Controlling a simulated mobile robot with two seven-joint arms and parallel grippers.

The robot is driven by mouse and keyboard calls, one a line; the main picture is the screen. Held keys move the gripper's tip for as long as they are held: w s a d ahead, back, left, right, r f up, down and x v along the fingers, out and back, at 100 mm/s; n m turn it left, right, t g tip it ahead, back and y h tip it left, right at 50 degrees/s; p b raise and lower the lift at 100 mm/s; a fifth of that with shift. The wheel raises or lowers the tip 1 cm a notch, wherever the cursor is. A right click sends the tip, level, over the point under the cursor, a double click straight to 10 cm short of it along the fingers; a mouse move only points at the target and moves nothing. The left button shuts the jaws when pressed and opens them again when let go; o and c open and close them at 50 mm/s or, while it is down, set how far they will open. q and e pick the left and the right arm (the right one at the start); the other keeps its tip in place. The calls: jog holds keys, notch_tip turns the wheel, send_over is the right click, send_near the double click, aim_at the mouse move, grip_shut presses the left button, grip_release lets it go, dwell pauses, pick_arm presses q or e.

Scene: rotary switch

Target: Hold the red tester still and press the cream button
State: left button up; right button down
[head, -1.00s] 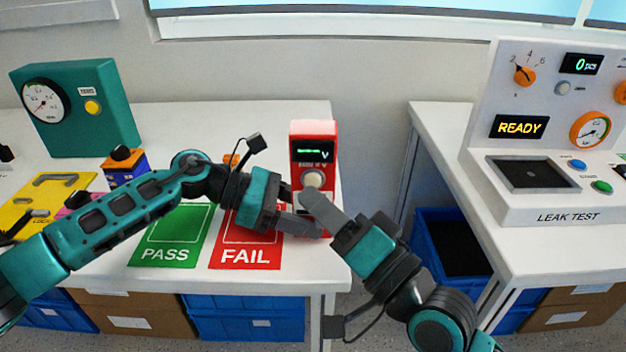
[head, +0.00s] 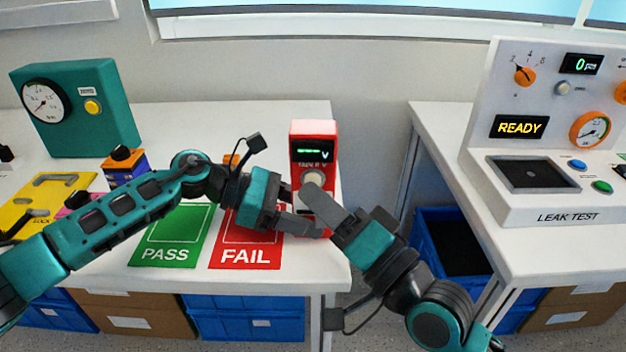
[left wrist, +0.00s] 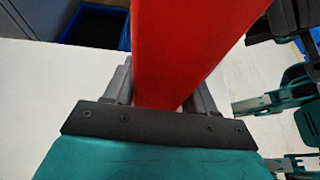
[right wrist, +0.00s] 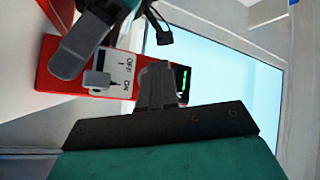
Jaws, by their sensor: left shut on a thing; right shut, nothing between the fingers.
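The red tester (head: 315,136) stands upright near the right edge of the left table, its display lit green. The cream button (head: 312,179) is on its front, below the display. My left gripper (head: 305,215) is shut on the tester's lower part; the red body (left wrist: 185,45) rises between its fingers in the left wrist view. My right gripper (head: 332,208) is shut and empty, its tips in front of the tester, just below and right of the button. In the right wrist view, the fingers (right wrist: 155,85) hide the button, so contact is unclear. An OFF/ON switch (right wrist: 97,80) shows there.
A green PASS mat (head: 172,250) and a red FAIL mat (head: 245,257) lie left of the tester. A teal gauge box (head: 85,125) stands at the back left. A gap with a blue bin (head: 440,270) separates the LEAK TEST table (head: 545,250).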

jog(key=shift+w, duration=0.45)
dwell(0.5)
jog(key=shift+s, duration=0.85)
jog(key=s, duration=0.5)
dwell(0.4)
dwell(0.5)
pick_arm(q)
jog(key=o, duration=1.1)
jog(key=shift+o, duration=0.2)
